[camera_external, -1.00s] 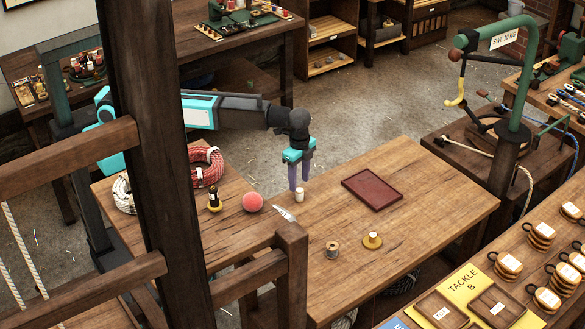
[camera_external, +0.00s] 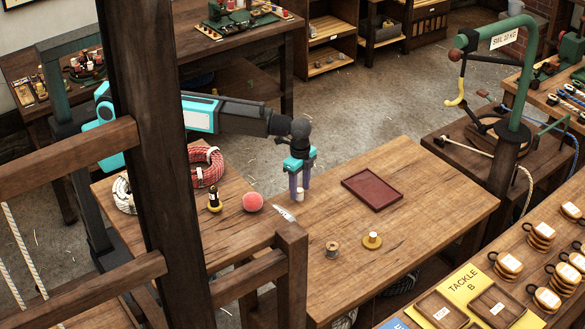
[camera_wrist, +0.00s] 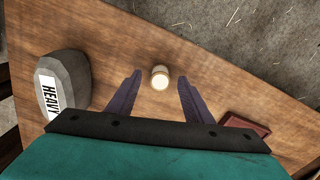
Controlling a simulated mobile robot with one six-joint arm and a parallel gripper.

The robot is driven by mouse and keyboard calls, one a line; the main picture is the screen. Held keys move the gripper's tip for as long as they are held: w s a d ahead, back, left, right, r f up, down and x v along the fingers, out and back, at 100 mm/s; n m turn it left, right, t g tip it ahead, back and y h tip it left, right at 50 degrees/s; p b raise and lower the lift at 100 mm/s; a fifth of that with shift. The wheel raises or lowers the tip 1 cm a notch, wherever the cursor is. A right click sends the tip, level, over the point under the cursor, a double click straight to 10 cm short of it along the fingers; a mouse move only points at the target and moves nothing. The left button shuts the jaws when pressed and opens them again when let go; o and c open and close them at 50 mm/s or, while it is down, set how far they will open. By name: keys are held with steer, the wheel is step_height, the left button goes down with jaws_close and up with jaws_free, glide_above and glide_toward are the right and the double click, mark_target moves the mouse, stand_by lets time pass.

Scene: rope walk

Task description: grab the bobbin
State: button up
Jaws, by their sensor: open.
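A small pale cylinder (camera_external: 300,195) stands upright on the wooden table. It also shows in the wrist view (camera_wrist: 160,77), with a cream top and a brownish side. My gripper (camera_external: 299,192) is open, pointing down, with a purple finger on either side of this cylinder. In the wrist view, the cylinder sits between and slightly beyond the fingertips (camera_wrist: 160,82), with a gap on both sides. A brown spool (camera_external: 332,250), shaped like a bobbin, stands apart nearer the table's front. I cannot tell for sure which of the two is the bobbin.
A grey weight marked HEAVY (camera_wrist: 62,88) lies left in the wrist view. On the table (camera_external: 420,215) are a dark red tray (camera_external: 372,189), a pink ball (camera_external: 253,202), a dark bottle (camera_external: 214,199), a yellow-based piece (camera_external: 372,240) and a red rope coil (camera_external: 207,168).

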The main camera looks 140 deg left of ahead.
steer(key=shift+f, duration=0.95)
steer(key=c, duration=1.1)
steer(key=shift+r+p, duration=1.1)
steer(key=shift+r, duration=0.35)
steer(key=s+d+p, duration=0.1)
steer(key=s+d, duration=0.2)
steer(key=s+d+r+p, duration=0.1)
steer(key=s+d, duration=0.2)
steer(key=s, duration=0.1)
steer(key=s+d+r+p, duration=0.1)
steer(key=s+d+p, duration=0.1)
steer(key=s, duration=0.1)
steer(key=shift+s+d+r, duration=0.15)
steer(key=shift+s+d, duration=0.2)
steer(key=shift+d, duration=0.05)
steer(key=shift+s+d+p, duration=0.1)
steer(key=shift+p, duration=0.25)
